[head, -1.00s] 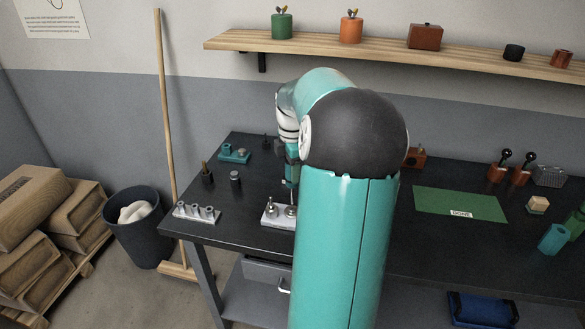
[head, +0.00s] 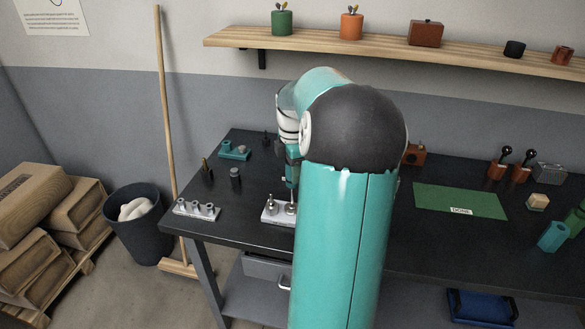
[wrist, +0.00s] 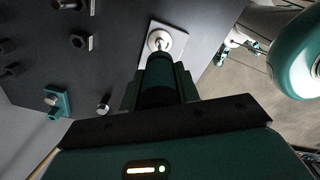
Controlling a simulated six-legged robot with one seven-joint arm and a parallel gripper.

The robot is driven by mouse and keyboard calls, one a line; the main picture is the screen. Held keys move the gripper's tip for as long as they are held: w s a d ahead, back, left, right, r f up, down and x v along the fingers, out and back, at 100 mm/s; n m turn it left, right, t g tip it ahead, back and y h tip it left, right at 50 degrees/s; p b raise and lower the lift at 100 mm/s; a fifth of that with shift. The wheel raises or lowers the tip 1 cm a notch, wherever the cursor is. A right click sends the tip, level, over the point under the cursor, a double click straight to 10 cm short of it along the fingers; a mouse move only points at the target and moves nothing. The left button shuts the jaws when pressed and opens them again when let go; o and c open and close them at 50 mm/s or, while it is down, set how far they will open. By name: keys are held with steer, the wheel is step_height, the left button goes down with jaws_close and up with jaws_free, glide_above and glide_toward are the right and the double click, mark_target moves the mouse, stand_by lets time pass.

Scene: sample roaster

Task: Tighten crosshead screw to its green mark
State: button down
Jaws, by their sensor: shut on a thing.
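A small pale plate (head: 268,218) lies near the front left of the dark bench, with two upright metal posts on it. My gripper (wrist: 159,88) is shut on a dark teal driver-like tool (wrist: 159,72), held between its fingers. In the wrist view the tool's narrow end points at a round metal screw (wrist: 160,41) on the pale plate (wrist: 177,33). The end appears to meet the screw; exact seating is unclear. In the head view my gripper (head: 291,160) is over the plate's right post, partly behind my arm. I cannot make out a green mark.
A pale holder with sockets (head: 196,211) sits at the bench's left corner. Two dark upright pieces (head: 235,178) and a teal fixture (head: 233,151) stand behind it. A green mat (head: 450,200) lies to the right. My arm hides the bench's middle.

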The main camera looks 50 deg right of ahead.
steer(key=shift+f, duration=0.5)
steer(key=m, duration=0.4)
steer(key=shift+m, duration=1.9)
steer(key=m, duration=0.4)
